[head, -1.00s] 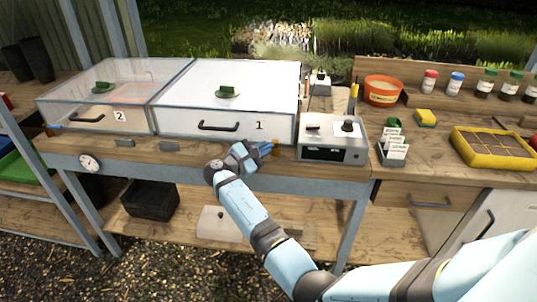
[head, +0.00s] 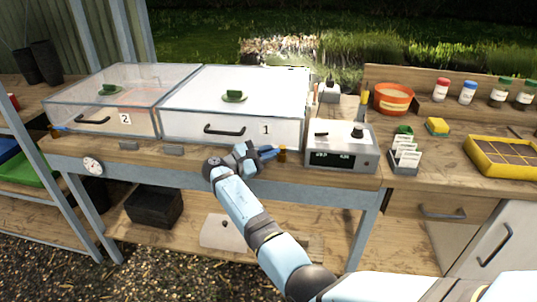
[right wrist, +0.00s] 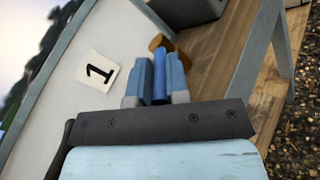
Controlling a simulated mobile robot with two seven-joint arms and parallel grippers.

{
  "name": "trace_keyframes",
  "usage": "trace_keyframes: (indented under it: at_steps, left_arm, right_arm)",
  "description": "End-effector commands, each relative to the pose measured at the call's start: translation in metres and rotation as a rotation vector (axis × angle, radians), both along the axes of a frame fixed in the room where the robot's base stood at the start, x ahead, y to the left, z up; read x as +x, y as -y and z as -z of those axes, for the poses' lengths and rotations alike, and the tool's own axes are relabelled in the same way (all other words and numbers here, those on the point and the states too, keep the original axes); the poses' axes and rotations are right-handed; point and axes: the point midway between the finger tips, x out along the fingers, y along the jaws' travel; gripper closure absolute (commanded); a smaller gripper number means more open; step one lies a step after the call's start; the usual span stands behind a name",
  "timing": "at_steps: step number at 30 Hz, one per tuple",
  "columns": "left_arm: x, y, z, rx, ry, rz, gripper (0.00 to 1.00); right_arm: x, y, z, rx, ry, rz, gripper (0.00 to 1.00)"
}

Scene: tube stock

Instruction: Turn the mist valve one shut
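Mist valve one has a brass body (head: 282,155) at the bench's front edge, below the right end of the box marked 1. Its blue lever (head: 268,153) points left from the body, roughly along the edge. My right gripper (head: 255,155) is at the lever from the left. In the right wrist view, the two light blue fingers (right wrist: 158,88) lie close on both sides of the darker blue lever (right wrist: 159,76), with no clear gap. The brass body (right wrist: 158,42) shows just beyond the fingertips. My left gripper is not in view.
Box 1 (head: 285,131) stands just behind the gripper, its black handle (head: 224,131) facing front. A control unit (head: 341,150) with a display is right of the valve. Box 2 (head: 92,72) and a round gauge (head: 92,166) are at the left. Open space lies before the bench.

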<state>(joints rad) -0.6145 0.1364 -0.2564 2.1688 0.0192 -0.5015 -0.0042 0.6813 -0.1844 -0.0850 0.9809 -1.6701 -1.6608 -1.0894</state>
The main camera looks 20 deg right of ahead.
Motion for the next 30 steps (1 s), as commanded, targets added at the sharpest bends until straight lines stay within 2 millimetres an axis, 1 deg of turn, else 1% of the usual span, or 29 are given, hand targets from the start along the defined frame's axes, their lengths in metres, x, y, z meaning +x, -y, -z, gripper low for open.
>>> trace_keyframes:
  at_steps: [1,3,11,14,17,20,24,30]
  left_arm:
    - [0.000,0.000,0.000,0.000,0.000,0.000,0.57]
    - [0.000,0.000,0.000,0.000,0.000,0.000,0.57]
    - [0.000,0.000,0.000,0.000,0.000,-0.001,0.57]
    - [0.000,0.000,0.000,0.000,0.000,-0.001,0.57]
    - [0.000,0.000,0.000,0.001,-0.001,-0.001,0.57]
    - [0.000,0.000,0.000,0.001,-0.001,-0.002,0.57]
    - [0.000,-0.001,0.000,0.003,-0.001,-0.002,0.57]
    - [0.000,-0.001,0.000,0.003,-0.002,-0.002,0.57]
  right_arm:
    - [0.000,0.002,0.000,-0.001,0.000,0.002,0.74]
    - [0.000,0.001,0.000,0.000,0.000,0.001,0.60]
    - [0.000,0.000,0.000,0.000,0.000,0.000,0.60]
    - [0.000,-0.006,0.000,0.001,0.000,-0.001,0.60]
    - [-0.001,-0.019,0.000,0.002,0.000,-0.002,0.60]
    - [-0.003,-0.040,-0.001,0.002,-0.001,-0.002,0.60]
    - [-0.005,-0.073,0.000,0.002,-0.001,-0.002,0.60]
    - [-0.009,-0.113,-0.001,0.000,0.001,-0.001,0.60]
